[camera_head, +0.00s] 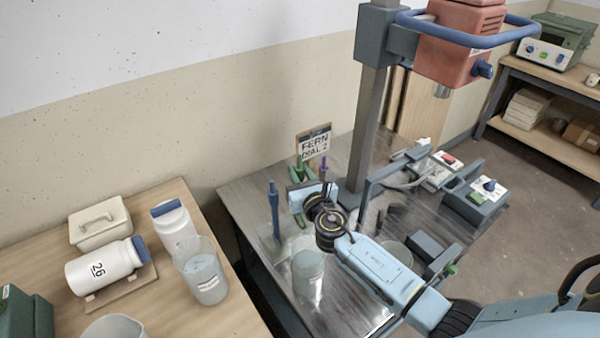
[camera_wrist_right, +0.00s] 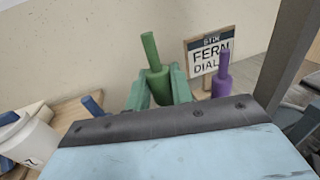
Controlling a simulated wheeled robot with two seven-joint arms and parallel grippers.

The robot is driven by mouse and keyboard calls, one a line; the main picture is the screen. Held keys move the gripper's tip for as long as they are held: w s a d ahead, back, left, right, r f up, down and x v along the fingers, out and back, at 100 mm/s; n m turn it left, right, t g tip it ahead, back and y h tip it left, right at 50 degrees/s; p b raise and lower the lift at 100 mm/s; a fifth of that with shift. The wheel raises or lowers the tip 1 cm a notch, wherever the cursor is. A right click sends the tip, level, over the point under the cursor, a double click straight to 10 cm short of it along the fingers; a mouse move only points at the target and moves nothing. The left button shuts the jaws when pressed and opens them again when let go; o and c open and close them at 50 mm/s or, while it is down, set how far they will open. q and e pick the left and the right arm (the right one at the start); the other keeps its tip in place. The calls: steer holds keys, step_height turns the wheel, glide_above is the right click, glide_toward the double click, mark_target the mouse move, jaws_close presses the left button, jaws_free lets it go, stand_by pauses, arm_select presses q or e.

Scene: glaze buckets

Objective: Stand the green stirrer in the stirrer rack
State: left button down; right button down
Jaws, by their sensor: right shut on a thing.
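My right gripper (camera_head: 301,177) is shut on the green stirrer (camera_wrist_right: 154,68), whose handle stands up between the two green fingers (camera_wrist_right: 158,88) in the wrist view. The top of the green stirrer also shows in the head view (camera_head: 299,161). Its lower end is hidden behind the gripper body. A purple stirrer (camera_wrist_right: 222,77) stands upright just to the right of it, and also shows in the head view (camera_head: 323,168). A blue stirrer (camera_head: 274,205) stands upright to the left. The stirrer rack is mostly hidden by my gripper, and I cannot make out its slots. My left gripper is out of view.
A sign reading FERN DIAL 2 (camera_head: 314,143) stands behind the stirrers. A clear beaker (camera_head: 308,272) stands in front on the metal table. A mixer column (camera_head: 367,125) rises close on the right. Jars and beakers stand on the wooden table (camera_head: 165,310) at left.

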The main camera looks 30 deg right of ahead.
steer(key=shift+f+b, duration=1.65)
steer(key=shift+f, duration=0.1)
steer(key=c, duration=1.1)
jaws_free()
steer(key=shift+c, duration=0.2)
steer(key=s, duration=0.4)
steer(key=s+a, duration=0.1)
steer(key=s, duration=0.8)
steer(key=shift+s+a, duration=0.15)
steer(key=shift+a, duration=0.15)
